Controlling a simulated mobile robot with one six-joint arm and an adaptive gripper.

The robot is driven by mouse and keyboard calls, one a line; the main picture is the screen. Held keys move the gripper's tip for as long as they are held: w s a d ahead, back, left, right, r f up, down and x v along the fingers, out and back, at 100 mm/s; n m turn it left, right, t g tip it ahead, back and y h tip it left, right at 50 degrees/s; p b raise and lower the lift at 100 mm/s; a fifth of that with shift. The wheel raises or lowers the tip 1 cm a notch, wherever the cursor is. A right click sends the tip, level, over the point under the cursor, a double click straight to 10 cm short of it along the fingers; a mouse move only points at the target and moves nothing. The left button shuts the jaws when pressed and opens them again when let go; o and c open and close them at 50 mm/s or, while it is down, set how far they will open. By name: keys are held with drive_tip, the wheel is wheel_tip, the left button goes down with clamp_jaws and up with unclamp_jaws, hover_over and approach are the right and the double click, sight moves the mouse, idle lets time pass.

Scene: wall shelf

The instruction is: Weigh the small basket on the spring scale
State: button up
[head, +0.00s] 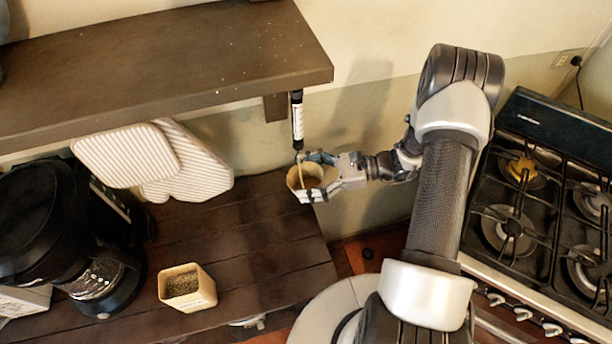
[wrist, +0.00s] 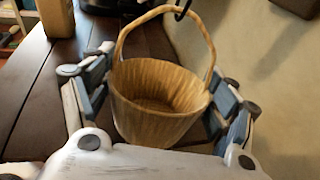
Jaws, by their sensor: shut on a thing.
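The small basket (head: 296,179) is tan, with a tall arched handle. In the wrist view the basket (wrist: 155,125) sits upright between the two fingers of my gripper (wrist: 158,95), which press on its sides. In the head view my gripper (head: 312,175) holds it beyond the counter's back right, below the shelf. The spring scale (head: 297,120) is a white and black tube hanging under the shelf's right end. Its dark hook (wrist: 183,9) is at the top of the handle in the wrist view. I cannot tell whether the handle is caught on it.
The brown wall shelf (head: 170,62) overhangs the dark wooden counter (head: 235,245). A black coffee maker (head: 50,230) and a tan box of dark grains (head: 187,284) stand on the counter. A gas stove (head: 540,220) is at the right.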

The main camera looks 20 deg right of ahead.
drive_tip(key=o, duration=1.1)
drive_tip(key=shift+d, duration=0.1)
drive_tip(key=v, duration=1.2)
